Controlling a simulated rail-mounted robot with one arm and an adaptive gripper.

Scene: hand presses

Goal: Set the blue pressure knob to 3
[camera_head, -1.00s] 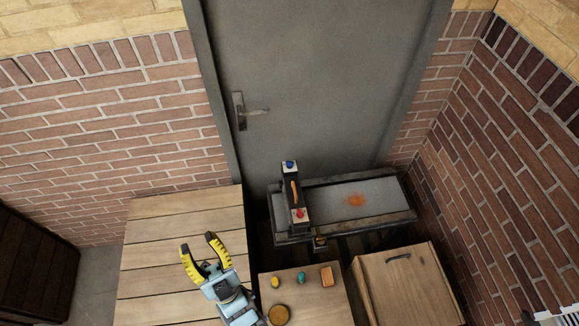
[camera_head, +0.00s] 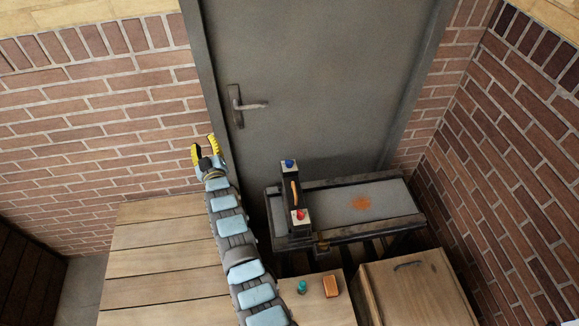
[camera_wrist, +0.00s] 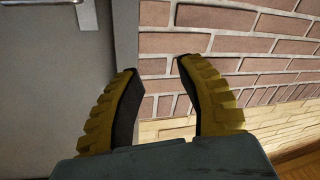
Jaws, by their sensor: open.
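The blue knob (camera_head: 289,163) sits on a pale plate at the far end of a dark press-like unit (camera_head: 292,190) on the grey-topped bench. A red knob (camera_head: 299,214) sits at its near end, with an orange handle (camera_head: 295,191) between them. The number the blue knob points to is too small to read. My gripper (camera_head: 206,147) is open and empty, raised left of the blue knob and well apart from it, in front of the brick wall by the door frame. In the wrist view its yellow-ribbed fingers (camera_wrist: 157,95) are spread with nothing between them.
The grey-topped bench (camera_head: 390,193) has an orange patch (camera_head: 361,204). A small table (camera_head: 330,312) holds a green object (camera_head: 302,287) and an orange block (camera_head: 331,286). A wooden cabinet (camera_head: 420,290) stands at right. The slatted table (camera_head: 160,260) is bare. A door (camera_head: 310,80) stands behind.

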